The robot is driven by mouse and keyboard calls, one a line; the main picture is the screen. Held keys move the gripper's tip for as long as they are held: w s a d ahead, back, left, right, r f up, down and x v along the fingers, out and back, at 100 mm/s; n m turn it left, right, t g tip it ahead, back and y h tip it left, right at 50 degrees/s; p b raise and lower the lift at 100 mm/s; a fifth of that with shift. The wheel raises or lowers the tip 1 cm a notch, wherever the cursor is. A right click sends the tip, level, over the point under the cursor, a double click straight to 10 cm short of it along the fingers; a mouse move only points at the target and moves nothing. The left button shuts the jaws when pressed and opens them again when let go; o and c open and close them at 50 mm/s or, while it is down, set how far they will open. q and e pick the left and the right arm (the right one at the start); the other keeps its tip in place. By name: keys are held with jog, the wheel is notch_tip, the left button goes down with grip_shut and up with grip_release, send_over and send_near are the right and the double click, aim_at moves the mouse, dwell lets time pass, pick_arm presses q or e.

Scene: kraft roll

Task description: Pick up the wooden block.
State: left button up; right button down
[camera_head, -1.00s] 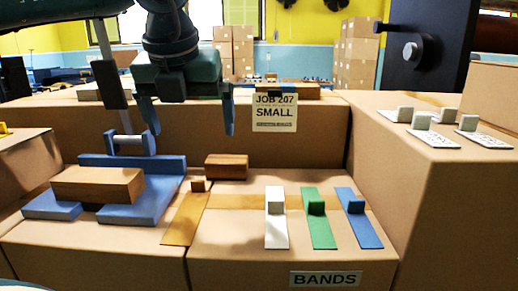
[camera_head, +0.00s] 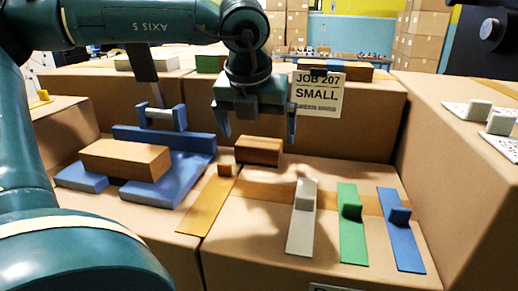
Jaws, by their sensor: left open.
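A small dark brown wooden block (camera_head: 260,150) lies on the cardboard box top, just behind the row of coloured strips. A larger, lighter wooden block (camera_head: 126,159) rests across a blue fixture (camera_head: 178,182) at the left. My left gripper (camera_head: 256,128) points down with its two blue fingers apart. In the picture it is just above the small dark block, with one finger toward each end. Nothing is between the fingers. I cannot tell the exact depth gap. The right gripper is not in view.
Ochre (camera_head: 209,205), white (camera_head: 301,225), green (camera_head: 351,230) and blue (camera_head: 402,235) strips, each with a small raised piece, lie in front of the dark block. A sign reading JOB 207 SMALL (camera_head: 318,93) stands behind. A taller box (camera_head: 455,150) is at the right.

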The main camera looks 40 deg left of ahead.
aim_at(259, 142)
pick_arm(q)
jog(key=p+x, duration=0.1)
jog(key=x, duration=0.3)
jog(key=shift+w+f, duration=0.1)
jog(key=shift+f, duration=0.1)
jog(key=shift+c, duration=0.2)
jog(key=c, duration=1)
